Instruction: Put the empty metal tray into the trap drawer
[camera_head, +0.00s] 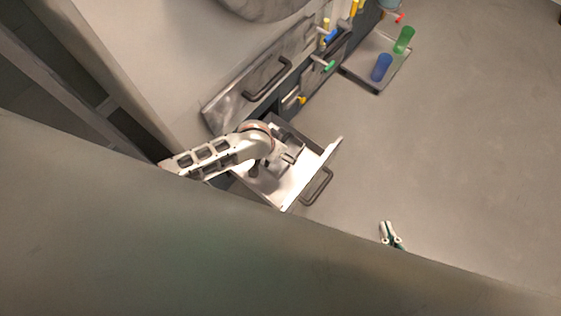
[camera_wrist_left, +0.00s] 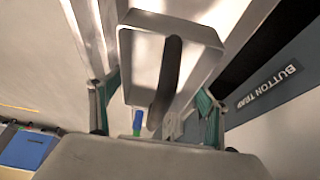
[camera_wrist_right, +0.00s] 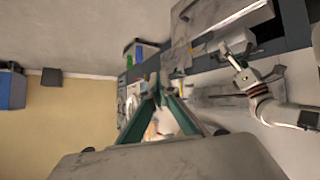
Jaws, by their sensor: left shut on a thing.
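The open metal drawer (camera_head: 308,180) stands pulled out below the cabinet, with a dark handle (camera_head: 318,187) on its front. My left arm reaches over it, and my left gripper (camera_head: 265,166) is low inside its outline. In the left wrist view my left gripper (camera_wrist_left: 158,105) is shut on the metal tray (camera_wrist_left: 200,33), a small empty rimmed tray between its green pads. A dark curved bar crosses the tray; I cannot tell whether it is attached. A "BUTTON TRAP" label (camera_wrist_left: 268,85) is to the right. My right gripper (camera_head: 387,226) is empty, its fingertips together, away from the drawer.
A closed drawer with a dark handle (camera_head: 267,78) is above the open one. Coloured handles or tools line the dark cabinet front. A second low tray or drawer (camera_head: 362,76) holds a blue cup (camera_head: 381,68) and a green cup (camera_head: 404,40). Floor on the right is clear.

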